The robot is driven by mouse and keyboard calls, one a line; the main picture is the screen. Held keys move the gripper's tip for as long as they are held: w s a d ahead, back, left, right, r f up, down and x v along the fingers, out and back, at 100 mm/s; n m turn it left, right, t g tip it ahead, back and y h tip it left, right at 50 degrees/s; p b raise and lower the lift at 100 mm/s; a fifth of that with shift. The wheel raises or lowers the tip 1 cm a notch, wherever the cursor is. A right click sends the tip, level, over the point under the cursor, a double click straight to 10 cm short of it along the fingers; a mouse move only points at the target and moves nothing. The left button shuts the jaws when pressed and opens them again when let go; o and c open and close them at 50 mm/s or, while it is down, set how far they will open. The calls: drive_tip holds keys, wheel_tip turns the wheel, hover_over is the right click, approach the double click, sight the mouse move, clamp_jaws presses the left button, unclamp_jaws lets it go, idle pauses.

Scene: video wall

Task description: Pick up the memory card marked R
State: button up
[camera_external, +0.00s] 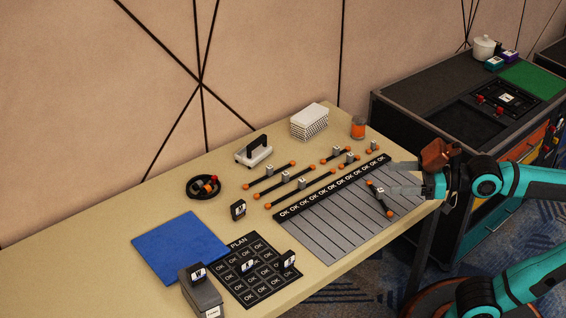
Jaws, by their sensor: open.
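Several small black cards with pale labels stand on the table. One (238,210) is left of the black bars, one (289,258) is at the right side of the PLAN sheet, one (247,266) is on that sheet, and one (198,273) is at the grey box. The letters are too small to read, so I cannot tell which is marked R. My gripper (394,178) is open and empty at the right end of the table, over the grey striped board, far from the cards.
The black PLAN sheet (257,285) has OK squares. A grey box (204,296) and blue mat (180,245) lie left. Black bars with orange ends (300,192) fill the middle; one (380,198) lies near my gripper on the striped board (335,222). A round black tray (203,194) is further left.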

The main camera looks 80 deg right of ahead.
drive_tip(key=w+f+m+g, duration=0.2)
drive_tip(key=w+f+g, duration=0.15)
drive_tip(key=w, duration=0.45)
drive_tip(key=w+f+m+g, duration=0.25)
drive_tip(key=w+g, duration=0.25)
drive_tip(key=w, duration=0.3)
drive_tip(key=m+g, duration=0.3)
drive_tip(key=g, duration=0.5)
hover_over(287, 255)
wheel_tip(287, 255, down, 10)
drive_tip(key=r, duration=0.1)
wheel_tip(287, 255, down, 18)
drive_tip(key=shift+a, duration=0.1)
drive_tip(key=c, duration=1.1)
drive_tip(key=shift+o, duration=0.2)
drive_tip(key=shift+r, duration=0.15)
